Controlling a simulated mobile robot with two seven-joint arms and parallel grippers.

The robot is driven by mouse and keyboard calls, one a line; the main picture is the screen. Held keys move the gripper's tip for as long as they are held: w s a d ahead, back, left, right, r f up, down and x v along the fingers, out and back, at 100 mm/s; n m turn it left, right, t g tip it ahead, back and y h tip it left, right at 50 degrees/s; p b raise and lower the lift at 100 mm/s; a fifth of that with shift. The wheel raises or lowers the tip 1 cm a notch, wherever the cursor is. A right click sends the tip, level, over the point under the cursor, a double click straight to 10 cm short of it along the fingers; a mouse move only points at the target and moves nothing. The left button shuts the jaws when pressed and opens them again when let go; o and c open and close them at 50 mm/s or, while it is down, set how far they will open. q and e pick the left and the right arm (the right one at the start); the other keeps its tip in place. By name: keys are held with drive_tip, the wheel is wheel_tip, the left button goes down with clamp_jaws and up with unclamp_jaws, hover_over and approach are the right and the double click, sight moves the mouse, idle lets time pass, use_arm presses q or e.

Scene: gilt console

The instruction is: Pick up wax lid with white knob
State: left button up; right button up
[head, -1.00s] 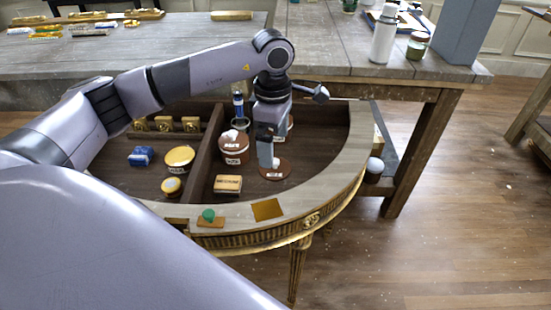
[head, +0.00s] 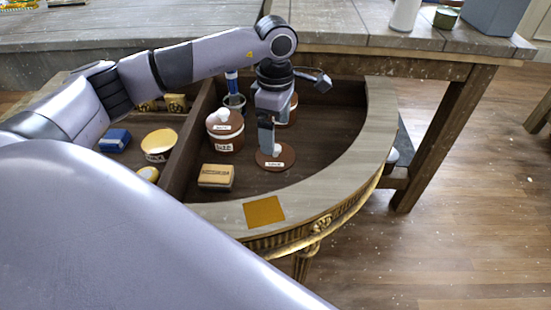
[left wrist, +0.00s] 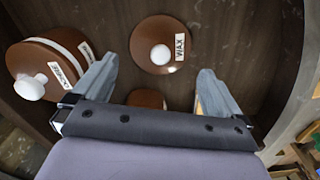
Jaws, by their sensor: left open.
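The wax lid (head: 263,161) is a flat brown disc with a white knob (head: 277,149) and a white label. It lies on the floor of the console's right compartment. In the left wrist view the lid (left wrist: 151,32) reads WAX, and its knob (left wrist: 160,54) lies ahead of the gap between the fingers. My left gripper (head: 270,146) points down over the lid, close to the knob; one finger partly hides it. The left wrist view shows this gripper (left wrist: 158,78) open, with nothing between its fingers. I cannot tell whether it touches the lid. My right gripper is not in view.
A brown jar (head: 226,138) with a white-knobbed lid stands left of my gripper; another brown jar (head: 292,112) is partly hidden behind it. A tan box (head: 216,177) lies in front. The console's curved rim (head: 352,165) bounds the compartment, whose right side is clear.

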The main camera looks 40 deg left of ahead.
sight(276, 147)
use_arm(q)
wheel_tip(276, 147, down, 6)
drive_tip(key=shift+f, duration=0.1)
drive_tip(key=c, duration=0.8)
drive_tip(key=shift+o, duration=0.2)
drive_tip(key=shift+r, duration=0.2)
